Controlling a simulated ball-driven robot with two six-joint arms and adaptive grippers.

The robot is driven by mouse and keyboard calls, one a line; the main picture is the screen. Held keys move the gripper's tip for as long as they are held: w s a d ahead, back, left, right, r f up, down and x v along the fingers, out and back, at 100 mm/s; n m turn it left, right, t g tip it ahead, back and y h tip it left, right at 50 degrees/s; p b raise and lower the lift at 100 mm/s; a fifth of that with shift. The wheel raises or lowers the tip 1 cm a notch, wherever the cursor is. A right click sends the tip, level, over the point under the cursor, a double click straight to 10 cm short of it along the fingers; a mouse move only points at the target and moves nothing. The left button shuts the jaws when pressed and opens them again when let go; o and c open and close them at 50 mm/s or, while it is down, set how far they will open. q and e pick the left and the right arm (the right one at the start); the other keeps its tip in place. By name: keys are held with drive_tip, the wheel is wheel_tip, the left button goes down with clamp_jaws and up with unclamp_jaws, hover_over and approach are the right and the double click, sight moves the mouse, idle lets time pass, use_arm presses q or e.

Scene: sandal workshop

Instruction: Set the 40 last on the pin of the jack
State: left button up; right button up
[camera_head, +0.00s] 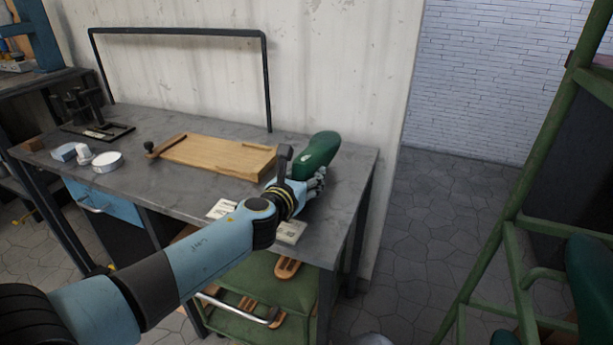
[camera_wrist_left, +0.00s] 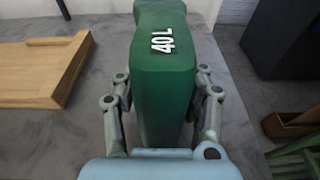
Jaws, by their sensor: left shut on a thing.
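The 40 last (camera_head: 318,154) is a green foot-shaped block, held over the right end of the grey workbench. In the left wrist view the last (camera_wrist_left: 160,80) shows the white marking "40 L" and stands between the two fingers. My left gripper (camera_head: 312,184) is shut on it; it also shows in the left wrist view (camera_wrist_left: 162,108). A dark upright lever with a knob (camera_head: 284,160) shows just left of the last in the head view; I cannot tell whether it is part of the jack. No pin can be made out. My right gripper is not in view.
A wooden board (camera_head: 215,153) lies on the workbench (camera_head: 150,190), left of the last. A white round dish (camera_head: 108,162) and a black tool (camera_head: 90,115) are further left. A green rack (camera_head: 500,230) stands at the right.

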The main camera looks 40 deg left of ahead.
use_arm(q)
drive_tip(key=shift+f, duration=0.15)
idle(0.8)
drive_tip(key=o, duration=1.1)
drive_tip(key=shift+o, duration=0.8)
drive_tip(key=shift+f, duration=0.1)
drive_tip(key=v, duration=1)
drive_tip(key=shift+s, duration=0.3)
drive_tip(key=shift+v, duration=0.75)
